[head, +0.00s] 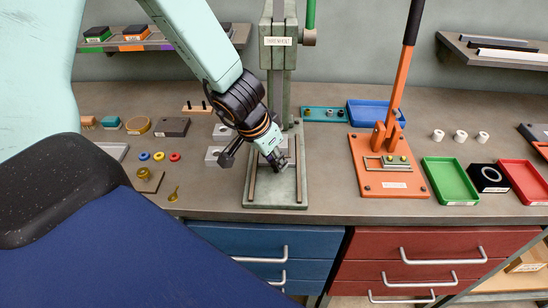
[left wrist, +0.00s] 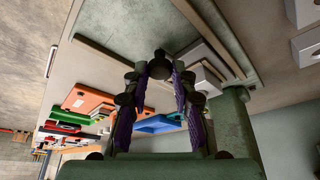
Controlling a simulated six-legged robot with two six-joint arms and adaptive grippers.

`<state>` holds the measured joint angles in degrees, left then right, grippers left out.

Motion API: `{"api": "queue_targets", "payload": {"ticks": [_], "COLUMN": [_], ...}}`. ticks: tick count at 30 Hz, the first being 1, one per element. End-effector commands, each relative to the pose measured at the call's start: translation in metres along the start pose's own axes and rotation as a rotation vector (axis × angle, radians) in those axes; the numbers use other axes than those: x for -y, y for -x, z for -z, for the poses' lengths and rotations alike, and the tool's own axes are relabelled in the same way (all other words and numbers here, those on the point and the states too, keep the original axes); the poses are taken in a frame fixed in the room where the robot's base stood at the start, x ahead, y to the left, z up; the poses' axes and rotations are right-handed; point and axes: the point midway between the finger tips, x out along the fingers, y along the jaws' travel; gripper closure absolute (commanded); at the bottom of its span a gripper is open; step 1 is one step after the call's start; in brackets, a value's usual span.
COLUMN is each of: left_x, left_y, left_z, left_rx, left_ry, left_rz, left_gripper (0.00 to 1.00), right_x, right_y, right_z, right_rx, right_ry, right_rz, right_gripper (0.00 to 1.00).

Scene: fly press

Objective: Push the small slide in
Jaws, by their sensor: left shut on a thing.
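The green fly press (head: 279,45) stands at the back of the bench, with its flat base plate (head: 290,201) toward the front. My left gripper (head: 279,164) is low over that plate, between its raised side strips. In the left wrist view its purple-padded fingers (left wrist: 160,75) close on a small dark rounded knob (left wrist: 159,66). The knob looks like part of the small slide, but the slide's body is mostly hidden by the gripper. Grey metal blocks (left wrist: 204,62) lie close beside the fingers. How far in the slide sits cannot be told. My right gripper is out of view.
An orange lever press (head: 390,185) stands to the right, with a blue tray (head: 365,106) behind it. Green (head: 447,181) and red (head: 521,182) trays lie further right. Bench space right of the press base is clear.

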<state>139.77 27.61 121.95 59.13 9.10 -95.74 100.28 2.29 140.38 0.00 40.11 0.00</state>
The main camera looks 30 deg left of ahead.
Motion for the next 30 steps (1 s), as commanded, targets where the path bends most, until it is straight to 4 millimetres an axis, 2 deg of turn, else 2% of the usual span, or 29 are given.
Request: {"api": "queue_targets", "payload": {"ticks": [3, 13, 14, 21, 30], "left_x": [0.0040, 0.0054, 0.0055, 0.0047, 0.0040], "left_y": [-0.0007, -0.0021, -0.0021, -0.0022, -0.0020], "left_z": [0.0029, 0.0039, 0.0040, 0.0032, 0.0025], "left_rx": [0.001, -0.002, -0.002, 0.000, 0.001], "left_ry": [0.000, -0.001, -0.001, 0.000, 0.000], "left_rz": [0.002, 0.005, 0.005, 0.003, 0.001], "left_gripper": [1.00, 1.00, 0.73, 0.52, 0.52], "right_x": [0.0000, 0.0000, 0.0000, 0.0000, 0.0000], "right_y": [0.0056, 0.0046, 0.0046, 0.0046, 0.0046], "right_z": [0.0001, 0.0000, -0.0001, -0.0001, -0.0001], "right_rx": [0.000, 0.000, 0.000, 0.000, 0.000], "right_ry": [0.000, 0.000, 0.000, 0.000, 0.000], "right_rz": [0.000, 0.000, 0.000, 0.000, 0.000], "right_gripper": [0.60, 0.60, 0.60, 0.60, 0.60]}}
